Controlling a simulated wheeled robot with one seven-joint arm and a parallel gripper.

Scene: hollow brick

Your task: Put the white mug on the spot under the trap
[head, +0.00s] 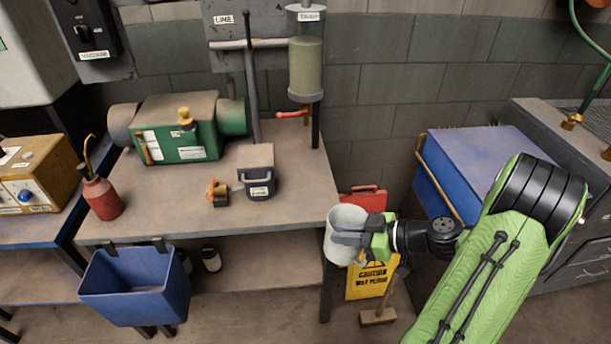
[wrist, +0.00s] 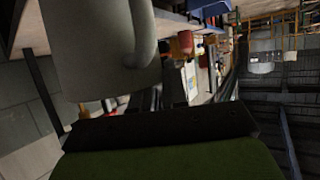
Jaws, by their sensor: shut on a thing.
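The white mug (head: 342,222) is held in my gripper (head: 352,236), off the front right corner of the workbench and apart from its top. The mug also fills the upper left of the wrist view (wrist: 90,45), with its handle on the right side. My gripper's fingers are shut on the mug. The trap (head: 305,68) is a cylinder with a "TRAP" label, mounted on the wall at the back right of the bench. A red-handled valve (head: 293,114) is at its lower end. The bench top below the trap looks bare; no marked spot can be made out.
On the bench (head: 170,203) stand a green pump (head: 182,128), a dark lidded box (head: 257,172), a small orange-and-black item (head: 217,193) and a red oil can (head: 102,196). A blue bin (head: 137,285) hangs in front. A yellow caution sign (head: 366,281) stands below my gripper.

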